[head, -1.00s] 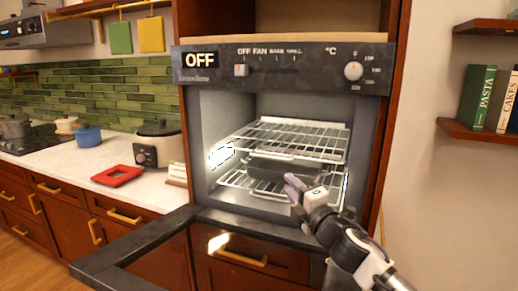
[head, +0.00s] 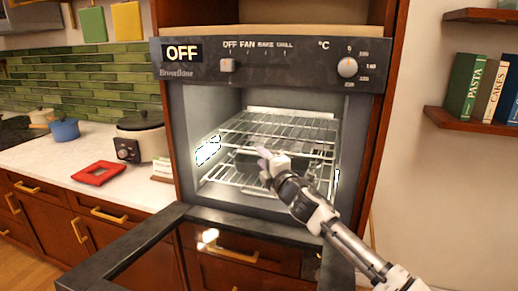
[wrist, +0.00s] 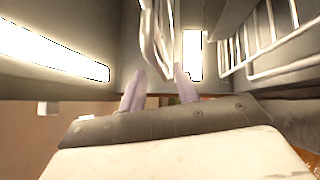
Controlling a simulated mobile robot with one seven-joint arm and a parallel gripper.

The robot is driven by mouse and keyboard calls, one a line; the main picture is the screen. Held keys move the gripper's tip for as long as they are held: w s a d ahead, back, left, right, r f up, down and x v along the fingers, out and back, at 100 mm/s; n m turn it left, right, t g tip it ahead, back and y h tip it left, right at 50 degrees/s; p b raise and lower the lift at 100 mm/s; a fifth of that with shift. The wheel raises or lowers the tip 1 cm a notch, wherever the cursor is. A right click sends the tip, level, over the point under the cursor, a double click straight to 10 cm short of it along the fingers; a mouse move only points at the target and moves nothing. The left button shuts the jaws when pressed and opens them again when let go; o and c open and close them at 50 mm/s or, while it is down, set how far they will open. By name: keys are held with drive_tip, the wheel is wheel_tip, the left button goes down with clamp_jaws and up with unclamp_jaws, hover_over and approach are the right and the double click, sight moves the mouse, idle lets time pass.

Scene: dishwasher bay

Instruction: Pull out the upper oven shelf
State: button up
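The upper oven shelf (head: 275,132) is a wire rack inside the open, lit oven. Its front edge crosses just above and behind my gripper (head: 264,155) in the head view. In the wrist view, two pale purple fingers of my gripper (wrist: 160,84) stand apart with a gap between them. Wire bars of a rack, apparently the upper shelf (wrist: 155,38), show just beyond the fingertips, roughly in line with the gap. I cannot tell whether the fingers touch them. My gripper is open and holds nothing.
A lower rack (head: 222,175) bears a dark pan, partly hidden by my arm. The oven door (head: 125,246) hangs open in front. A bright lamp panel (head: 208,150) is on the left oven wall.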

drive_tip(key=shift+p+x, duration=0.35)
drive_tip(key=shift+x, duration=1.2)
clamp_jaws()
